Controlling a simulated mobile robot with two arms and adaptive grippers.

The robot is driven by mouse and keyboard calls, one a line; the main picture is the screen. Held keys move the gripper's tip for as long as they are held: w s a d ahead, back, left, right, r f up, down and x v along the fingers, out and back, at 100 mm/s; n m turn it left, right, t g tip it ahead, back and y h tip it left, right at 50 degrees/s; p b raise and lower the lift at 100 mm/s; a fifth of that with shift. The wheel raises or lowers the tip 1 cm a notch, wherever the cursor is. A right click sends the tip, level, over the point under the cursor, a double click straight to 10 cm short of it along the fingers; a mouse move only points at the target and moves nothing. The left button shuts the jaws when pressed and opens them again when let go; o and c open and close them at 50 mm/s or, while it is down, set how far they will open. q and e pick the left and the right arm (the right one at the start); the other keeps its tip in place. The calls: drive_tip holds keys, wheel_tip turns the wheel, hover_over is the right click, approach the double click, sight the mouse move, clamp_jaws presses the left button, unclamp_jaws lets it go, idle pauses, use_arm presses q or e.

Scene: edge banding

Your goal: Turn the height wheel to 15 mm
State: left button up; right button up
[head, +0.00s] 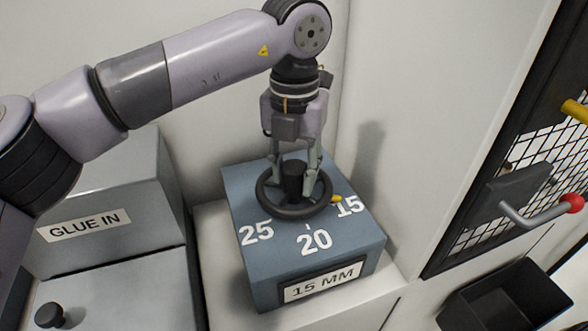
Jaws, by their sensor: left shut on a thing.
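The height wheel (294,211) is a black ring with a dark central hub (293,180), lying flat on top of a blue-grey box (262,277). The box top carries the white numbers 25, 20 and 15. A small yellow pointer (336,199) on the wheel's right rim is beside the 15. A label (322,283) on the box front reads 15 MM. My left gripper (294,178) points down over the wheel, with its fingers shut around the hub. My right gripper does not show.
A grey GLUE IN box (103,205) stands at the left, with a black knob (50,315) in front. At the right are a mesh door (545,160), a red-ended lever (571,203) and a black open bin (508,297). A white wall is close behind the wheel.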

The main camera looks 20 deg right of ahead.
sight(294, 166)
use_arm(q)
drive_tip(key=o, duration=1.2)
drive_tip(key=shift+c, duration=0.2)
wheel_tip(294, 166, up, 12)
